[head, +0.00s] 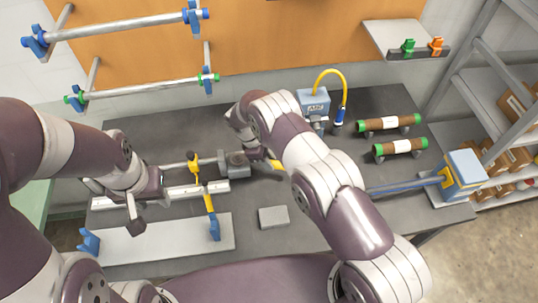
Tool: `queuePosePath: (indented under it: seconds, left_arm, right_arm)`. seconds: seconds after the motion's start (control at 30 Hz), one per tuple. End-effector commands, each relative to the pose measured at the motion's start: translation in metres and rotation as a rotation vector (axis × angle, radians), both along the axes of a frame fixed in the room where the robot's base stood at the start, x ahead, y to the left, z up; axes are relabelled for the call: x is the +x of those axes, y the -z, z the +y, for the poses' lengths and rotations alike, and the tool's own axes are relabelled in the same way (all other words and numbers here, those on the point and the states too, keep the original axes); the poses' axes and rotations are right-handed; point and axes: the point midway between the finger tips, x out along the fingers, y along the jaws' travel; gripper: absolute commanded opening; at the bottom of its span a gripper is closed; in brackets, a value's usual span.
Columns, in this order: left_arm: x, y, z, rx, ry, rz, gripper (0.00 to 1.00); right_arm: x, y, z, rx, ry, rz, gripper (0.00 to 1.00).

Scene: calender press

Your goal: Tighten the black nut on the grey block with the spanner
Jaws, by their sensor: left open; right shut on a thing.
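The grey block (239,172) sits mid-table at the right end of a metal rod, with the dark round nut (236,158) on top. My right gripper (262,160) is just right of the block, partly hidden by my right arm. It is shut on what looks like the spanner (276,164), of which a yellow part shows. Whether the spanner's jaw touches the nut cannot be told. My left gripper (146,211) is open and empty, over the left of the table near the white rail, apart from the block.
A yellow-handled clamp (194,168) stands left of the block. A white plate (165,243) with blue supports lies in front. A loose grey slab (273,217) lies near the front. Green-ended rollers (390,123), a blue-grey box (313,101) and a blue-yellow unit (464,170) stand to the right.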

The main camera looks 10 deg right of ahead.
Motion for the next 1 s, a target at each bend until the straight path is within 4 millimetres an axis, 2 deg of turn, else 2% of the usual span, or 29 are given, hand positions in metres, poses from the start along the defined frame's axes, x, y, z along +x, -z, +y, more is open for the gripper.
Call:
queuePosePath:
  seconds: [0.57,1.0]
  left_arm:
    - [0.000,-0.004,0.000,0.000,0.000,0.000,0.43]
    - [0.000,0.013,0.000,0.000,0.000,0.000,0.43]
  right_arm:
    - [0.002,-0.002,0.003,0.006,0.015,-0.010,0.00]
    - [0.012,0.000,-0.001,0.005,-0.087,-0.011,0.00]
